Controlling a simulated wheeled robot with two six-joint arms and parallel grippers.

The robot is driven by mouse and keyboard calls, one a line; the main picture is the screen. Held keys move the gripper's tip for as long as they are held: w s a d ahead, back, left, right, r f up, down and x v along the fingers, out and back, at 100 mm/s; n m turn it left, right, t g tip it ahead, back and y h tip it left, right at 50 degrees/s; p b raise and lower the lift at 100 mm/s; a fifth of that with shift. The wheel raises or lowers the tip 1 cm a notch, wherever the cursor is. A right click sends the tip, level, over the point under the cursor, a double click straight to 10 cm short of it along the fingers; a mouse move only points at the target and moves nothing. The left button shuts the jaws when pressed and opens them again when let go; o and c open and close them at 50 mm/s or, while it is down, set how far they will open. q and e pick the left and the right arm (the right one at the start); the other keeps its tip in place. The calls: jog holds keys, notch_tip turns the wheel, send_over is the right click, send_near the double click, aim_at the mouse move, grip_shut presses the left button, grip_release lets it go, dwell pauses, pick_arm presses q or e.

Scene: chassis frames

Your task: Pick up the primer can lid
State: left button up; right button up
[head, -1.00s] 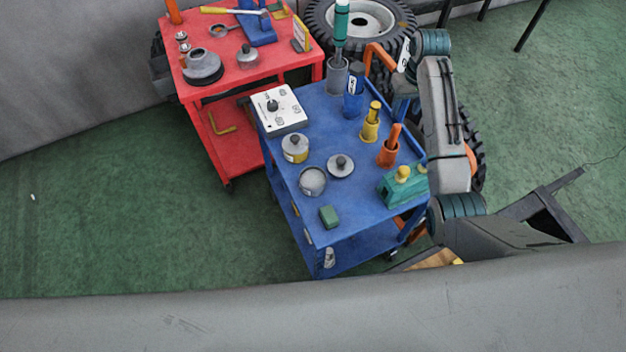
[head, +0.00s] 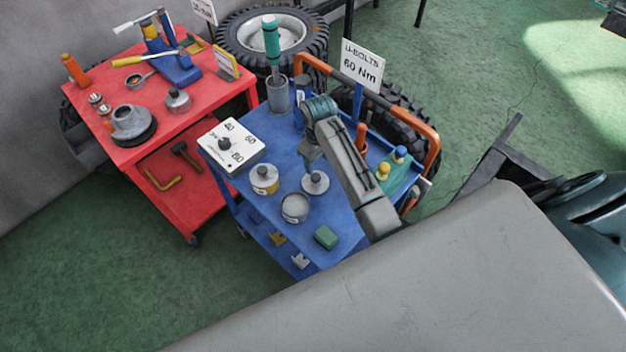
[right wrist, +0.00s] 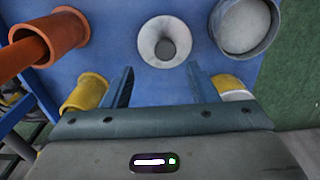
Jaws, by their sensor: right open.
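The primer can lid (head: 316,184), a round grey disc with a dark knob, lies flat on the blue cart's top beside an open grey can (head: 295,208). In the right wrist view the lid (right wrist: 152,50) is just beyond the fingertips, roughly centred between them, and the open can (right wrist: 222,42) is to its right. My right gripper (head: 311,158) points down close above the lid; its two fingers (right wrist: 160,72) are apart with nothing between them. The arm hides part of the cart. My left gripper is not in view.
On the blue cart (head: 340,226) a yellow-labelled can (head: 264,180), a white dial box (head: 231,146) and a green block (head: 326,237) stand near the lid. An orange cup (right wrist: 62,32) and a yellow cup (right wrist: 87,92) show in the wrist view. A red cart (head: 190,128) stands left.

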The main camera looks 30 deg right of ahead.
aim_at(315, 177)
jog(key=shift+f, duration=0.65)
jog(key=shift+a+f+p, duration=0.5)
jog(key=shift+f+p, duration=0.35)
jog(key=shift+p, duration=0.1)
notch_tip(315, 177, down, 2)
jog(key=shift+s+f+p, duration=0.1)
jog(key=shift+f+p, duration=0.15)
jog(key=shift+p, duration=0.15)
jog(key=shift+d+f, duration=0.1)
jog(key=shift+f, duration=0.45)
jog(key=shift+c, duration=1.1)
jog(key=c, duration=0.9)
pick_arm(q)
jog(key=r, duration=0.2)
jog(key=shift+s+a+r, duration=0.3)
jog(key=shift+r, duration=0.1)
pick_arm(e)
jog(key=shift+o, duration=0.2)
